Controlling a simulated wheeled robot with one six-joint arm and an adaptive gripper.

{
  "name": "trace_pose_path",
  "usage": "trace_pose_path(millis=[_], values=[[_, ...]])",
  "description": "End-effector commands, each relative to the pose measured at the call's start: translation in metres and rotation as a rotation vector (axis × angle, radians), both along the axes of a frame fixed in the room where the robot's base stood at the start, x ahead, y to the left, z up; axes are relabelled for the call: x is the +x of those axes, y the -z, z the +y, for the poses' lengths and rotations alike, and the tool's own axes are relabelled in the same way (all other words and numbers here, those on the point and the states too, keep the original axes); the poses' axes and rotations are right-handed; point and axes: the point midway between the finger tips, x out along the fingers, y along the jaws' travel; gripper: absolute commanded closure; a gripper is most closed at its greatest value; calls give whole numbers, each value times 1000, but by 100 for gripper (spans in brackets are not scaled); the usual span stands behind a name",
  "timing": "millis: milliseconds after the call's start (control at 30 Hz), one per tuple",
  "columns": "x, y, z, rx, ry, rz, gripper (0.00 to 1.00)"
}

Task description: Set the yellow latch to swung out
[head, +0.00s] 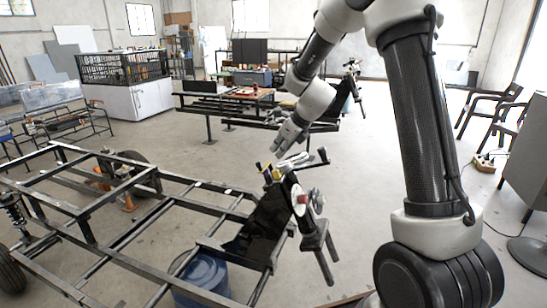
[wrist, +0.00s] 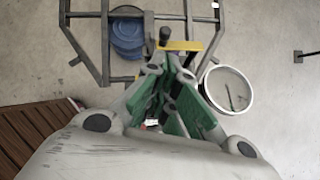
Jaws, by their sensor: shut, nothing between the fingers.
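The yellow latch (wrist: 180,45) shows in the wrist view as a yellow bar lying across a grey frame tube, just beyond my fingertips, with a dark knob by its left end. In the head view, small yellow parts (head: 267,171) show at the end of the frame, just below my gripper. My gripper (wrist: 170,62) has green-padded fingers and is shut with nothing held. In the head view my gripper (head: 280,149) points down toward the yellow parts. I cannot tell whether the fingers touch the latch.
A dark metal frame (head: 85,225) fills the lower left of the head view. A blue barrel (head: 203,277) stands under it and also shows in the wrist view (wrist: 127,38). A white bucket (wrist: 248,103) and brown slats (wrist: 35,130) lie below.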

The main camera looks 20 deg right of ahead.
Motion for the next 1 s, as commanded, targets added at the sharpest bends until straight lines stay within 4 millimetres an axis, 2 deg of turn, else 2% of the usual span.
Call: trace_pose_path(millis=[300, 467, 667, 1000], values=[[25, 48, 20, -1, -2, 3, 100], [34, 66, 27, -1, -2, 3, 100], [39, 74, 30, -1, 0, 1, 100], [39, 74, 30, -1, 0, 1, 100]])
